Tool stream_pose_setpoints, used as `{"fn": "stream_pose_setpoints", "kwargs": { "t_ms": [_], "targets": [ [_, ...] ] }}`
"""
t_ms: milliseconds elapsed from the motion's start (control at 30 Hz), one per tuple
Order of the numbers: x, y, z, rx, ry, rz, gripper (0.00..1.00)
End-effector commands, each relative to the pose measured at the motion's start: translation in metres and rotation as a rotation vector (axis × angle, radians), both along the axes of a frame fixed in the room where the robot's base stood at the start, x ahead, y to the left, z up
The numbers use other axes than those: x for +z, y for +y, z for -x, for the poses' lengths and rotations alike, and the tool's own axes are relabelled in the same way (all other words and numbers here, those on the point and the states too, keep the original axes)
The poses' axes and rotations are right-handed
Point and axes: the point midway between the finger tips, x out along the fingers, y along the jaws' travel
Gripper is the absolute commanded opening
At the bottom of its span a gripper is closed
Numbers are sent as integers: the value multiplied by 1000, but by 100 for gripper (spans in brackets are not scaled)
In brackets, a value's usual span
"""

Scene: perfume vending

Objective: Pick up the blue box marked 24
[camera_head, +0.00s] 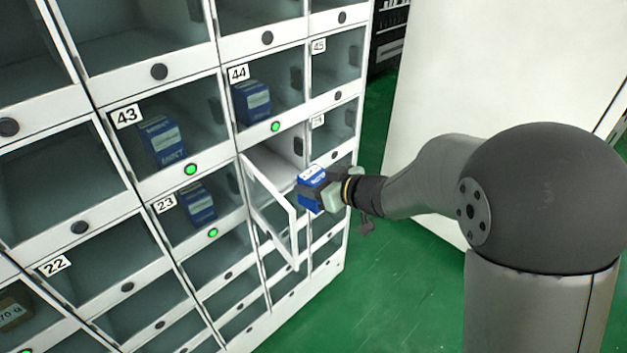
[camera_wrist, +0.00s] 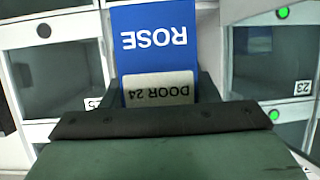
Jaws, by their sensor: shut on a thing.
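My gripper (camera_head: 322,190) is shut on a blue box (camera_head: 311,177), just outside an open compartment of the locker wall. In the wrist view the blue box (camera_wrist: 154,50) reads "ROSE" and "DOOR 24", upside down in the picture. The gripper (camera_wrist: 158,100) covers its near end. The open compartment (camera_head: 272,160) lies behind and left of the box, below compartment 44, and looks empty. Its door (camera_head: 270,213) hangs open below and left of the box. Whether the box touches the door I cannot tell.
Closed compartments 43 (camera_head: 160,141), 44 (camera_head: 253,101) and 23 (camera_head: 197,204) hold blue boxes and show green lights. A darker box (camera_head: 14,306) sits at lower left. The green floor (camera_head: 370,290) is free right of the lockers. A white panel (camera_head: 480,75) stands behind my arm.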

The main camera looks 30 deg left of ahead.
Motion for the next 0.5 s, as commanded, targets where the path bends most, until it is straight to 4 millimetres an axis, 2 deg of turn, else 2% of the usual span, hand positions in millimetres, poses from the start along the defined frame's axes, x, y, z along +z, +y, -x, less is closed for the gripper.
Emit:
{"fn": "stream_pose_setpoints", "kwargs": {
  "t_ms": [500],
  "targets": [
    [2,-71,24,-4,2,0,29]
  ]
}}
